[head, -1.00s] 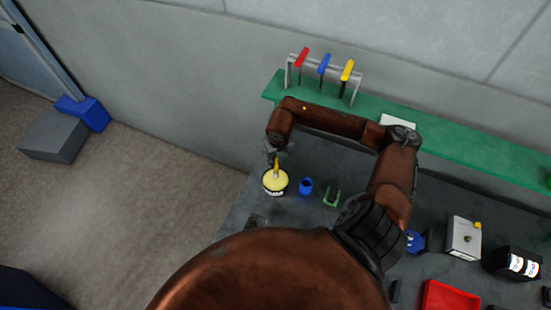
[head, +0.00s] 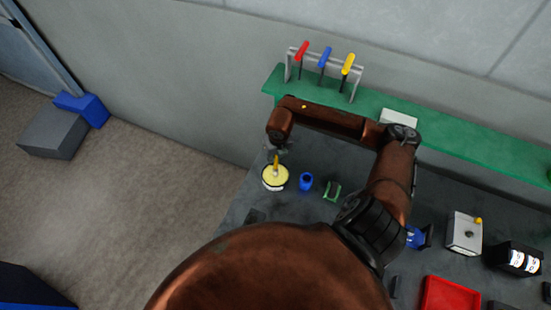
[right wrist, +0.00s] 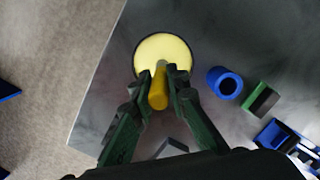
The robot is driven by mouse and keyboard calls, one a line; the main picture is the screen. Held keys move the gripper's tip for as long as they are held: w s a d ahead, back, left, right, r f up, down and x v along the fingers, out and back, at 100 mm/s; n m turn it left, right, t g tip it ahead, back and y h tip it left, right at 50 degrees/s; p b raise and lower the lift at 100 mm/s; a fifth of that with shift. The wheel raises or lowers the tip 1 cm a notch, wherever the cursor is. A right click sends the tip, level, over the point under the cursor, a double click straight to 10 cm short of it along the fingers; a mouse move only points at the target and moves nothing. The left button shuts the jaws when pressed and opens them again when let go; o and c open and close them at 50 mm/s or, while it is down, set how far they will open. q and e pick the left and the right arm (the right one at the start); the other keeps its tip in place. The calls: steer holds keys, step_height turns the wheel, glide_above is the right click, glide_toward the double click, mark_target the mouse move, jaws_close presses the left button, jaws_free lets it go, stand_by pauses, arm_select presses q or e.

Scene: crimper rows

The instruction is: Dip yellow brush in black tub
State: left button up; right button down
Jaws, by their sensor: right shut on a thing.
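The black tub (head: 275,188) stands near the left edge of the dark table, its top filled with pale yellow. It also shows in the right wrist view (right wrist: 190,57). The yellow brush (right wrist: 158,90) is upright over the tub's yellow surface, its handle toward the wrist camera; it shows in the head view (head: 276,165). Its lower end is hidden, so how deep it sits I cannot tell. My right gripper (right wrist: 159,76) is shut on the brush, directly above the tub, and shows in the head view (head: 277,152). My left gripper is not in view.
A blue cup (head: 306,181) and a green holder (head: 332,190) stand just right of the tub. A green shelf (head: 460,145) with a rack of handled tools (head: 325,60) runs behind. A red tray (head: 450,295) and a grey box (head: 464,233) are at right.

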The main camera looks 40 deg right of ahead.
steer(key=shift+f+b, duration=0.4)
steer(key=shift+f, duration=0.05)
stand_by(0.3)
steer(key=shift+s+f+b, duration=0.1)
steer(key=shift+b, duration=0.2)
stand_by(1.4)
steer(key=shift+r+p, duration=0.45)
steer(key=shift+r, duration=0.45)
steer(key=shift+r+p, duration=1.15)
steer(key=shift+r, duration=1.5)
